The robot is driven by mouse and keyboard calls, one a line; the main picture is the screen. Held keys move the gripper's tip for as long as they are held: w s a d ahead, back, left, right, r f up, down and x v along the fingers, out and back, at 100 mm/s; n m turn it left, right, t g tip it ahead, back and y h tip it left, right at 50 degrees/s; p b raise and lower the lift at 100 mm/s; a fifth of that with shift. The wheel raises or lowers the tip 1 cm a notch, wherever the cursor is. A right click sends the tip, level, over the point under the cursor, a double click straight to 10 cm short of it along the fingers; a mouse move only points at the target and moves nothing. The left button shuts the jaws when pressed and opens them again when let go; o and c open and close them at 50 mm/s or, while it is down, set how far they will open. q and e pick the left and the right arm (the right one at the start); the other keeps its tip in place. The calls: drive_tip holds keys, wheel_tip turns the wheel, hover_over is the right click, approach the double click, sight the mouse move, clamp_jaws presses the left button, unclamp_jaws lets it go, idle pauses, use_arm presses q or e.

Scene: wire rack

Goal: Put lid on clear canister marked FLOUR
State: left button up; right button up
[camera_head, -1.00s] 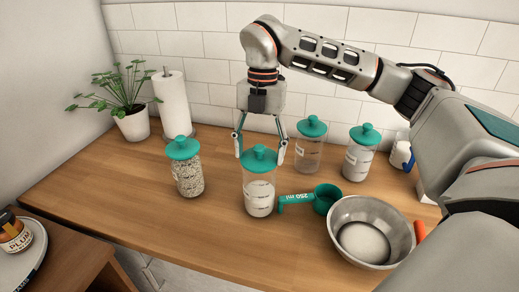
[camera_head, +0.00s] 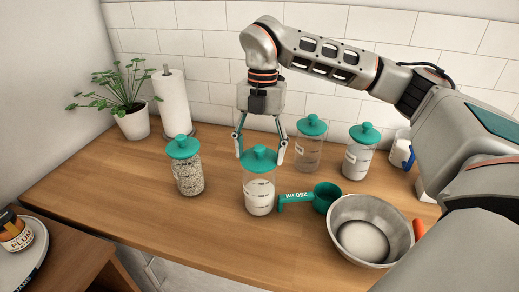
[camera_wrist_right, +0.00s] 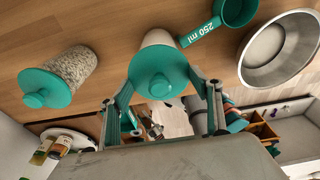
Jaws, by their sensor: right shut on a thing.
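A clear canister (camera_head: 258,197) with white contents stands on the wooden counter in the middle of the head view. Its marking is too small to read. A teal lid (camera_head: 261,159) with a round knob sits level at its mouth; I cannot tell whether it is fully seated. My right gripper (camera_head: 260,157) points down from above, with its fingers shut on opposite sides of the lid. In the right wrist view the lid (camera_wrist_right: 158,73) lies between the two fingers and hides most of the canister (camera_wrist_right: 158,38). My left gripper is not in view.
Other teal-lidded canisters stand at the left (camera_head: 187,172), behind (camera_head: 309,148) and at the back right (camera_head: 360,158). A teal measuring cup (camera_head: 326,197) and a metal bowl (camera_head: 343,207) lie close to the right. A paper roll (camera_head: 172,97) and plant (camera_head: 120,100) stand at the back left.

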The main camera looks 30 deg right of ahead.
drive_tip(key=shift+f, duration=0.75)
idle(1.5)
drive_tip(key=o, duration=1.8)
drive_tip(key=o, duration=0.3)
drive_tip(key=shift+w+d+r, duration=0.1)
drive_tip(key=shift+r, duration=1.05)
drive_tip(key=shift+w+d+r, duration=0.1)
drive_tip(key=shift+d+r, duration=0.05)
drive_tip(key=shift+r, duration=1.05)
drive_tip(key=shift+w+d+r, duration=0.1)
drive_tip(key=shift+r, duration=1.05)
